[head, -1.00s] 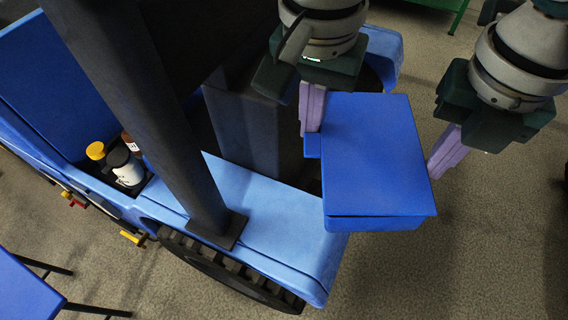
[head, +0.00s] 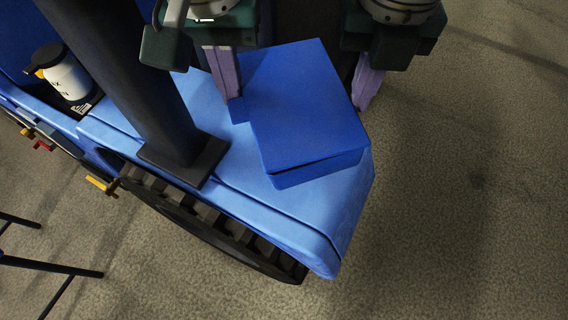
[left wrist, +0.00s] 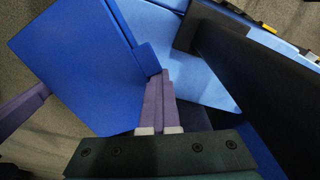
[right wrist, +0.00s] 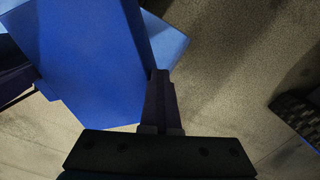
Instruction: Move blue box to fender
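The blue box (head: 305,100), flat-topped with a small tab (head: 238,110) on its left side, is over the light blue fender (head: 325,220). I cannot tell whether its underside touches the fender. My left gripper (head: 232,95) has its purple fingers closed at the tab; the left wrist view shows the fingers (left wrist: 155,100) against the box (left wrist: 75,65). My right gripper (head: 364,100) is at the box's right side. In the right wrist view its fingers (right wrist: 158,95) are together against the box (right wrist: 90,60); the part they grip is hidden.
A dark post (head: 165,100) stands on the fender left of the box. A black wheel (head: 215,225) is below the fender's front edge. A white bottle with a black cap (head: 68,78) stands at the left. Carpeted floor (head: 470,200) lies open at the right.

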